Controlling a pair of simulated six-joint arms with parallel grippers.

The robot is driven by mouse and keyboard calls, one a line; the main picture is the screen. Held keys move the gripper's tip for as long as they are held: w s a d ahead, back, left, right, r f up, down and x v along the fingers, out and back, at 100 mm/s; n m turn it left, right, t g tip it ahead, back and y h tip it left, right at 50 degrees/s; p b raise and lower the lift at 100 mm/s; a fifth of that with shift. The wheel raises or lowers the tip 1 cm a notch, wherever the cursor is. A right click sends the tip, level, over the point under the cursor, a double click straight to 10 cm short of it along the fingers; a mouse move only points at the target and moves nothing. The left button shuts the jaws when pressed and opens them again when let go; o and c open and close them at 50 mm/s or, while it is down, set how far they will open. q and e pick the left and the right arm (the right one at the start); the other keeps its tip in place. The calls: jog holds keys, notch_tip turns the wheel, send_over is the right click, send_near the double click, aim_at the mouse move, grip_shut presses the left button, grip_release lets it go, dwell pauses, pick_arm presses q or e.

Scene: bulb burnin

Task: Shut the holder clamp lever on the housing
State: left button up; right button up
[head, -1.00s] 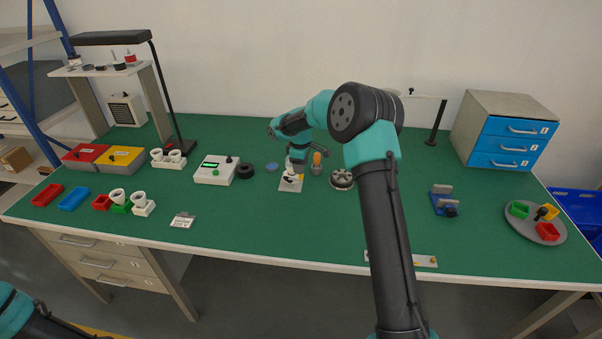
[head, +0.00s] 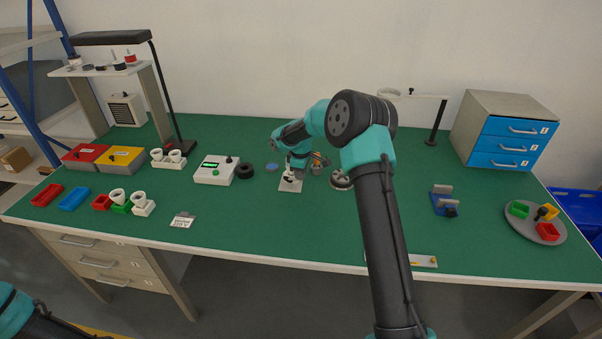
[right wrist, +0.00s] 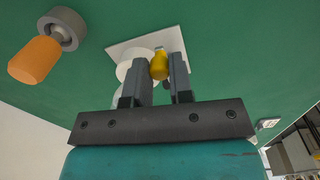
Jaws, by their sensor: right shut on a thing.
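The holder's white base plate (head: 290,186) lies on the green table near its middle, with a pale round housing (right wrist: 125,71) on it in the right wrist view. My right gripper (right wrist: 160,67) is down at this housing, its fingers shut on a small yellow piece (right wrist: 159,64) that looks like the clamp lever. In the head view the right gripper (head: 292,176) covers most of the housing. How far the lever is turned cannot be told. My left gripper is out of view; only part of the left arm shows at the lower left.
An orange-handled piece in a grey ring (right wrist: 35,58) stands close beside the plate. A grey round part (head: 340,180) is to the right, and a black ring (head: 245,171) and a white tester box (head: 215,170) are to the left.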

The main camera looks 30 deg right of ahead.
grip_shut()
jog(key=shift+s+a+m, duration=0.1)
jog(key=shift+m, duration=0.3)
jog(key=m, duration=0.1)
jog(key=a+m, duration=0.1)
jog(key=m, duration=0.1)
jog(key=s+m, duration=0.1)
jog(key=m, duration=0.1)
jog(key=shift+a, duration=0.25)
jog(key=m, duration=0.1)
jog(key=a+m, duration=0.1)
jog(key=m, duration=0.1)
jog(key=shift+s+a+m, duration=0.15)
jog(key=shift+s+m, duration=0.05)
jog(key=shift+m, duration=0.1)
jog(key=shift+a+m+g, duration=0.15)
jog(key=shift+a+m, duration=0.1)
jog(key=shift+m, duration=0.4)
jog(key=shift+a+m+g, duration=0.15)
jog(key=shift+a+m, duration=0.1)
jog(key=shift+m, duration=0.4)
